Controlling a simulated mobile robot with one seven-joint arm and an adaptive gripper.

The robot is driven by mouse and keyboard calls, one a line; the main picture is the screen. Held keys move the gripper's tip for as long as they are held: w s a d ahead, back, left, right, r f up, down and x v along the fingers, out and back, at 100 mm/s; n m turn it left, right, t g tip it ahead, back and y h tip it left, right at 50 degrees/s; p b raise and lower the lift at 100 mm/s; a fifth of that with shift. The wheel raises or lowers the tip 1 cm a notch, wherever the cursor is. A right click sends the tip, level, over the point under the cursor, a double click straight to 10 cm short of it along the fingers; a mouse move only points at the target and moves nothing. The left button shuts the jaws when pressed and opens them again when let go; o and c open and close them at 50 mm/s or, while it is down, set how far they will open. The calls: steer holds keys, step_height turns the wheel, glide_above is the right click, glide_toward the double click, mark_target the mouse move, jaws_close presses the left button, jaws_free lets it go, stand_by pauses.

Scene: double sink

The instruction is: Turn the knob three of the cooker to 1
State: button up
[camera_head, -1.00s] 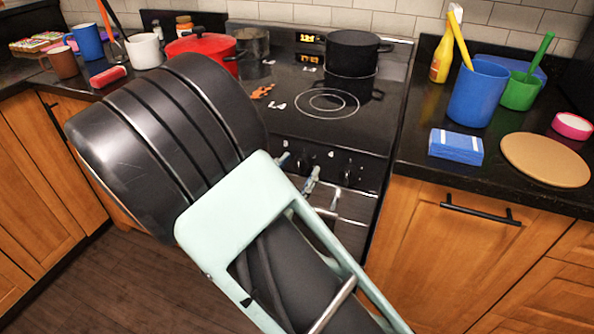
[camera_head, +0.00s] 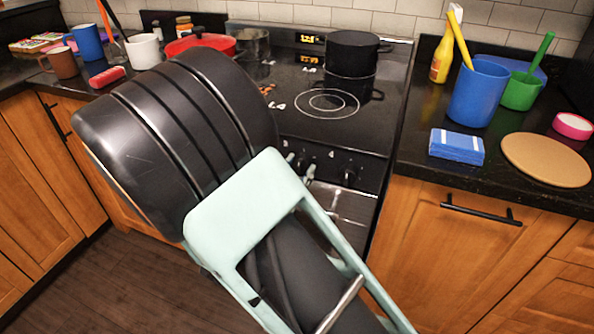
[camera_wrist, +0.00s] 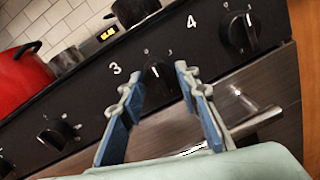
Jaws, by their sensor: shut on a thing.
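Knob three (camera_wrist: 158,76) is a black dial on the cooker's dark front panel, just right of the printed "3" in the wrist view. A white mark shows on its face, but the exact setting is hard to read. My gripper (camera_wrist: 160,84) has its blue-grey fingers on either side of this knob, shut on it. In the head view my gripper (camera_head: 300,166) is at the cooker's front panel, and the knob itself is hard to make out there. The cooker (camera_head: 300,122) has a black glass top.
Another knob (camera_wrist: 239,32) sits right of the "4", and one more (camera_wrist: 58,132) is to the left. A steel oven handle (camera_wrist: 258,120) runs below the panel. A black pot (camera_head: 350,52) and a red pot (camera_head: 200,42) stand on the cooktop.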

steer(key=m+b, duration=0.2)
steer(key=m, duration=0.1)
steer(key=shift+f, duration=0.2)
steer(key=m+b, duration=0.3)
steer(key=b, duration=0.1)
steer(key=shift+y, duration=0.3)
steer(key=m+b, duration=0.3)
steer(key=b, duration=0.1)
steer(key=shift+r+m+b, duration=0.15)
steer(key=shift+m+b, duration=0.55)
steer(key=shift+b, duration=0.05)
steer(key=shift+r, duration=0.15)
steer(key=o, duration=1.2)
steer(key=shift+c, duration=0.2)
steer(key=shift+s, duration=0.1)
